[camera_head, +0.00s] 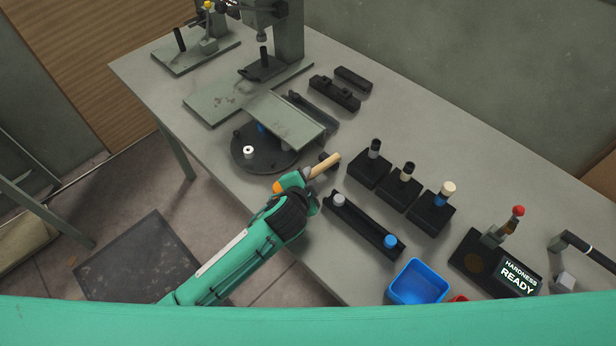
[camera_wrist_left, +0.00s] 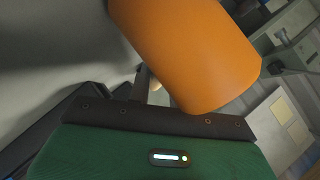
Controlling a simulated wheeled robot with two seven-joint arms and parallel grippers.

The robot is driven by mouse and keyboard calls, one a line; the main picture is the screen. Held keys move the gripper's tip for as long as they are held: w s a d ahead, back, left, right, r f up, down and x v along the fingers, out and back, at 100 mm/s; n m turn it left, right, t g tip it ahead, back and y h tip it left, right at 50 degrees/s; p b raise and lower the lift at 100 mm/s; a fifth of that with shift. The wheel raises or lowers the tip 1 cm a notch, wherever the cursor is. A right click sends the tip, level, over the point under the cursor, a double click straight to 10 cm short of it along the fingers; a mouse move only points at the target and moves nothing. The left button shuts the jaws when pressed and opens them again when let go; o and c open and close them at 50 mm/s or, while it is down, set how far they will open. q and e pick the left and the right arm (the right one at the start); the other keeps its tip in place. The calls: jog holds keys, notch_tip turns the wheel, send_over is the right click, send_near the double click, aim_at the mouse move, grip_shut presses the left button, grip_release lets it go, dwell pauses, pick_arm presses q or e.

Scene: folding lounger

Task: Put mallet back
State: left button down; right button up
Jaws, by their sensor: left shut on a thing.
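The mallet shows an orange head end (camera_head: 279,186) and a pale wooden handle (camera_head: 325,164) in the head view. My left gripper (camera_head: 307,175) is shut on the mallet, between the orange end and the free handle end. It is over the front part of the workbench, just right of the round black plate. In the left wrist view the orange head (camera_wrist_left: 190,50) fills the upper middle, close to the camera, and hides most of the fingers. A small dark piece (camera_head: 328,158) is beside the handle; I cannot tell whether they touch. My right gripper is not in view.
The grey workbench (camera_head: 440,130) holds a round black plate (camera_head: 250,165), a black rail (camera_head: 362,225) with grey and blue pieces, several black blocks (camera_head: 370,170) with upright tools, a blue bin (camera_head: 418,283) and a hardness tester (camera_head: 495,262). A press (camera_head: 288,35) stands at the back.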

pick_arm(q)
jog(key=shift+f, duration=0.2)
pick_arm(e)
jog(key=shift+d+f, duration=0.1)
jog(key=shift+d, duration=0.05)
pick_arm(q)
jog(key=c, duration=1.2)
grip_release()
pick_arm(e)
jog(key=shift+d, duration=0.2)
pick_arm(q)
jog(key=shift+s, duration=0.15)
jog(key=b+v, duration=0.2)
jog(key=v, duration=1.1)
jog(key=shift+s+r, duration=0.2)
jog(key=shift+s, duration=0.05)
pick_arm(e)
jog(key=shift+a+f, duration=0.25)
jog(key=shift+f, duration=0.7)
pick_arm(q)
jog(key=shift+a, duration=0.15)
